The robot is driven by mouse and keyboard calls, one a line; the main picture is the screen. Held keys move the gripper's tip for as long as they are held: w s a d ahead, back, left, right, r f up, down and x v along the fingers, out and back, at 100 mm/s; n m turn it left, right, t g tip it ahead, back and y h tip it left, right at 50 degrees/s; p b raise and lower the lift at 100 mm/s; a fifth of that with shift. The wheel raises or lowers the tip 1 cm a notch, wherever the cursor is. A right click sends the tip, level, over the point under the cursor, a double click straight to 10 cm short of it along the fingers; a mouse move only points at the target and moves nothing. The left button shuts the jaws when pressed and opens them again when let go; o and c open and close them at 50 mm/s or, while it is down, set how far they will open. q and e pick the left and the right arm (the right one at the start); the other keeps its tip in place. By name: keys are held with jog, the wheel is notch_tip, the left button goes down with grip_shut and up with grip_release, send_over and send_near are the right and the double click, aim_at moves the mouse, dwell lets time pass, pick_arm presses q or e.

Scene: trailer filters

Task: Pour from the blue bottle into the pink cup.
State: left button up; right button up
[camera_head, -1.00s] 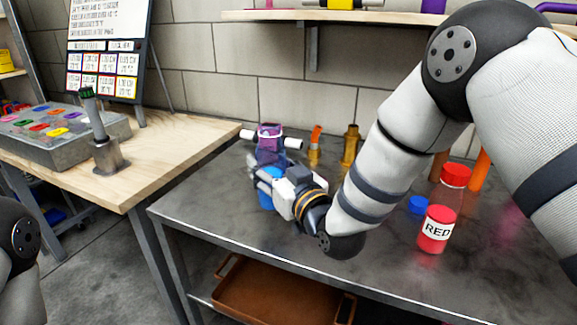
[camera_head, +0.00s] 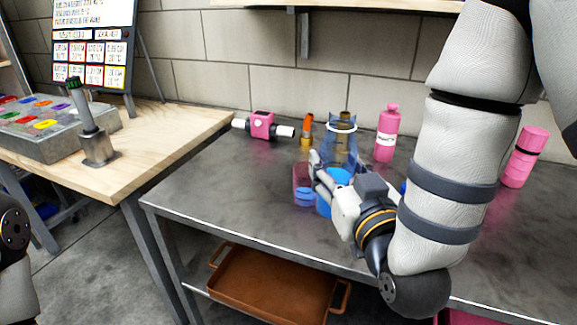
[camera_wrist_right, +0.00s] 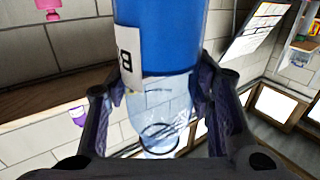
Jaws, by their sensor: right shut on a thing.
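The blue bottle (camera_head: 339,176) is clear, with blue liquid in its lower part, and looks near upright in the head view. My right gripper (camera_head: 338,158) is shut around it. The bottle also fills the middle of the right wrist view (camera_wrist_right: 160,40), with a white label and dark fingers on both sides. The pink cup (camera_head: 298,175) is see-through and stands on the grey table just left of the bottle. A blue patch shows low in the cup; I cannot tell if they touch. My left gripper is out of view.
A pink device (camera_head: 262,125) with white ends, an orange-topped brass item (camera_head: 306,132) and a pink bottle (camera_head: 386,135) stand along the back. A pink cylinder (camera_head: 526,155) stands right. The table's front left is clear. A brown tray (camera_head: 275,285) lies below.

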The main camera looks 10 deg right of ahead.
jog(key=shift+a, duration=0.1)
dwell(0.3)
jog(key=w+a+f+n+g+y, duration=0.5)
jog(key=w+a+f+n+y, duration=0.3)
jog(key=y, duration=0.4)
jog(key=shift+w+a+n+y, duration=0.3)
jog(key=shift+a+n+y, duration=0.1)
jog(key=shift+a+n, duration=0.15)
jog(key=shift+f+m, duration=0.1)
jog(key=shift+m, duration=0.35)
